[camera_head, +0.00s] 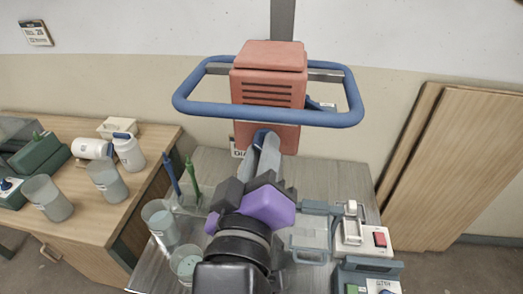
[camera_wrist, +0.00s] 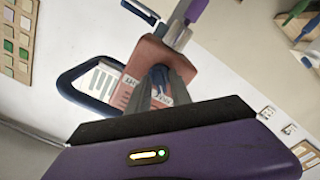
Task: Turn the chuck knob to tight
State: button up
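The red mixer head (camera_head: 268,88) stands against the back wall, with a blue bar loop around it. The blue chuck knob (camera_head: 262,134) is low on its front and largely hidden by my gripper's fingers. My gripper (camera_head: 262,143) reaches up to it from the front. In the wrist view, the knob (camera_wrist: 158,76) fills the narrow gap between the two grey fingertips (camera_wrist: 161,74), so the fingers look shut on it. Small white labels (camera_wrist: 130,81) flank the knob; I cannot read them, nor tell the knob's setting.
The blue bar loop (camera_head: 185,98) sticks out around the head. Clear buckets (camera_head: 160,222) stand left on the metal bench. A switch box with a red switch (camera_head: 380,239) is at right. A wooden table (camera_head: 85,222) with bottles and cups stands left; boards (camera_head: 455,165) lean right.

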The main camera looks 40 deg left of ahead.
grip_shut()
jog(key=shift+m, duration=0.4)
jog(key=shift+m+b, duration=4.25)
jog(key=shift+m, duration=4.35)
jog(key=shift+o, duration=1.7)
grip_release()
jog(key=shift+d, duration=0.1)
